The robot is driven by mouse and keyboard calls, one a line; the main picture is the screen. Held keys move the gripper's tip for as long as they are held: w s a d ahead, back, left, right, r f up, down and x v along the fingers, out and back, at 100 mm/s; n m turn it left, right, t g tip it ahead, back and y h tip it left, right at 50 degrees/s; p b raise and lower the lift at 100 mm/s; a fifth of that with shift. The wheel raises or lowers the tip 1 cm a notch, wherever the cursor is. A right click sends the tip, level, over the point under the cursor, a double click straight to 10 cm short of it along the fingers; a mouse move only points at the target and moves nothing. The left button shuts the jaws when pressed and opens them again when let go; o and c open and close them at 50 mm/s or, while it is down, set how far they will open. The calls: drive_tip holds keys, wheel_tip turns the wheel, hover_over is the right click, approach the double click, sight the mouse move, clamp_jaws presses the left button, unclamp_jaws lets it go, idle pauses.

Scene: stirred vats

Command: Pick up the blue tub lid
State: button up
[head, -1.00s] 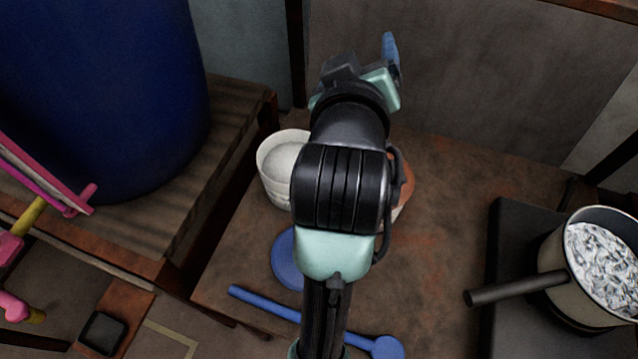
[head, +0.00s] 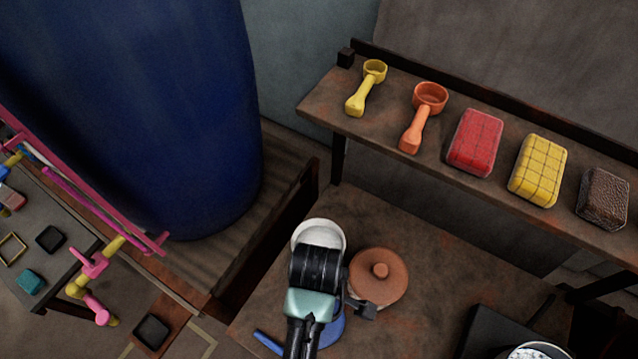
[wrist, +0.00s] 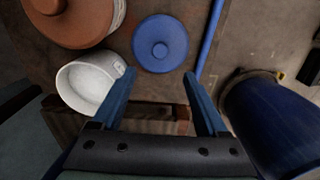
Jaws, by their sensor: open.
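The blue tub lid (wrist: 160,43) is a round blue disc with a small centre knob, lying flat on the brown table. In the head view, part of the lid (head: 333,328) shows beside my arm, which hides the rest. My gripper (wrist: 157,76) is open and empty. In the wrist view its two blue fingers point toward the lid, which shows just beyond and between the tips; they appear apart from it.
A white tub (wrist: 88,85) of white stuff stands close beside the left finger. A lidded terracotta pot (head: 379,285) is near it. A blue long-handled tool (wrist: 209,40) lies right of the lid. A shelf (head: 345,100) holds scoops and blocks. A big blue vat (head: 130,110) stands left.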

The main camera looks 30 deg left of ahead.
wheel_tip(320, 180, down, 12)
drive_tip(key=shift+f, duration=0.1)
idle(0.5)
clamp_jaws()
idle(0.4)
